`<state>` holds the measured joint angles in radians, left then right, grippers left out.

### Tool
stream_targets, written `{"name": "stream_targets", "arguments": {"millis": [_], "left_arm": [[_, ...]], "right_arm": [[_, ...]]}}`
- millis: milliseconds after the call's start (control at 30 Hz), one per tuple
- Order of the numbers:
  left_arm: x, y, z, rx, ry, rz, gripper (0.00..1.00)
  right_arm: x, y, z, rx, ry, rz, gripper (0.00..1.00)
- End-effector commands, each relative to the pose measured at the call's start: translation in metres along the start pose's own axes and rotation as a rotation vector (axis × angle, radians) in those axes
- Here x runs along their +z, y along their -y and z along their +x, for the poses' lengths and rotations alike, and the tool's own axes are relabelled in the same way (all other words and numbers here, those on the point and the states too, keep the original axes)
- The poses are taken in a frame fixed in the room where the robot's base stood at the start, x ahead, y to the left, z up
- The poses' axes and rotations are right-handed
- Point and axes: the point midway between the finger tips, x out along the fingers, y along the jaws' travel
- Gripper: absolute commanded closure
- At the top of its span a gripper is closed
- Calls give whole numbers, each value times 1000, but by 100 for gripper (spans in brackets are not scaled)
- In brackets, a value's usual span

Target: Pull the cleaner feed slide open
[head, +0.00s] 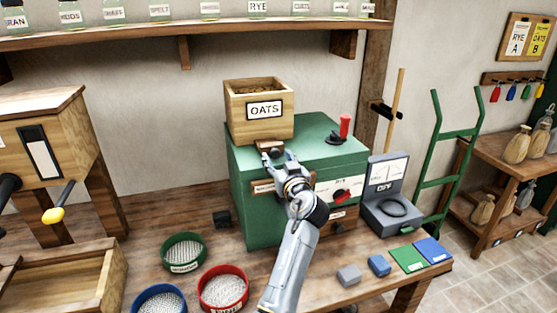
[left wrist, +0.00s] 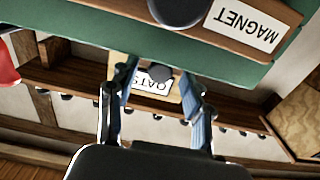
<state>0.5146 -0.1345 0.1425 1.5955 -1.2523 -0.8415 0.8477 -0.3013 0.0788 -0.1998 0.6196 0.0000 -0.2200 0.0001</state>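The green cleaner (head: 240,185) stands on the bench, with a wooden hopper labelled OATS (head: 264,108) on top. At the hopper's foot is the small wooden feed slide (head: 265,147) with a dark knob (head: 276,153). My left gripper (head: 277,160) is at the knob, in front of the slide. In the left wrist view, upside down, the two fingers (left wrist: 158,85) are spread, with the dark knob (left wrist: 160,73) between them and the OATS label behind. A gap shows on each side of the knob. My right gripper is not in view.
A drawer labelled MAGNET (left wrist: 238,24) is close to my left gripper in the wrist view. A red-handled lever (head: 344,127) stands on the cleaner's top. A grey scale (head: 393,212) stands at right; round sieves (head: 223,290) lie at front left.

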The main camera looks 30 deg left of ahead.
Motion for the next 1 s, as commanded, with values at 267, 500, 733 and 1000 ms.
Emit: {"name": "stream_targets", "arguments": {"millis": [267,500,733,1000], "left_arm": [[-7,0,0,-1,-3,-2,50],[-49,0,0,-1,-4,-6,50],[-87,-1,0,0,-1,-3,50],[-101,0,0,0,-1,0,50]], "right_arm": [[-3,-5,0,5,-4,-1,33],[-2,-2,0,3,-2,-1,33],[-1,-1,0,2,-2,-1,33],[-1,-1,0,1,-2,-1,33]]}}
